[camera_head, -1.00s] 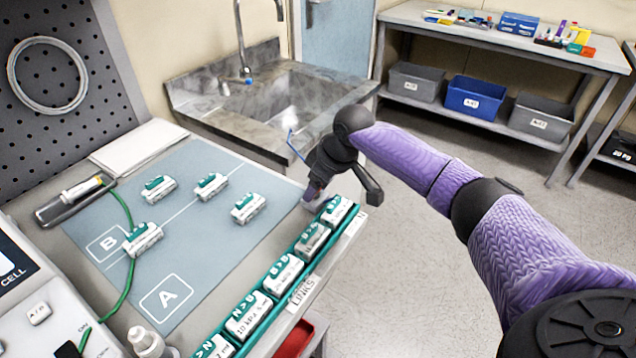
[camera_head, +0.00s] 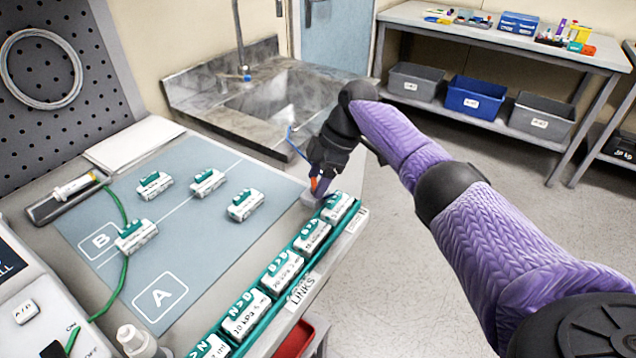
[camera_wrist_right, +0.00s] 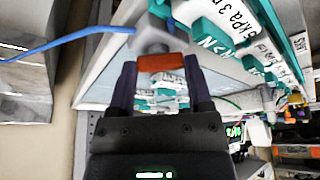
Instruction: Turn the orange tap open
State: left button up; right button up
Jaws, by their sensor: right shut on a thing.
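The orange tap (camera_wrist_right: 162,63) is a small orange handle at the tip of my right gripper in the right wrist view. It sits between the two dark fingers, below a grey fitting (camera_wrist_right: 152,36) with a blue hose (camera_wrist_right: 60,42). In the head view a bit of the orange tap (camera_head: 314,183) shows at the bench's far right corner. My right gripper (camera_head: 318,186) is there, shut on the tap, beside the end of the row of links. The fingers (camera_wrist_right: 160,85) partly hide the tap. My left gripper is not in view.
A green rack of white-and-teal links (camera_head: 283,268) runs along the bench's right edge, close to my right gripper. Several more links lie on the grey A/B mat (camera_head: 190,240). A sink (camera_head: 270,98) stands behind. Open floor (camera_head: 410,270) lies right of the bench.

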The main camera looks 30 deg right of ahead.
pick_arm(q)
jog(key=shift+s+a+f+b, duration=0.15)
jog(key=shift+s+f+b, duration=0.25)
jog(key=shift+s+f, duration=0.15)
pick_arm(e)
jog(key=shift+n, duration=0.6)
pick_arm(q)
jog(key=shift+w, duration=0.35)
pick_arm(e)
jog(key=shift+g, duration=0.3)
jog(key=o, duration=1.3)
pick_arm(q)
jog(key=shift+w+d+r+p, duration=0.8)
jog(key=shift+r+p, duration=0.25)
jog(key=shift+p, duration=0.1)
pick_arm(e)
jog(key=shift+v, duration=4.95)
jog(key=shift+f, duration=0.1)
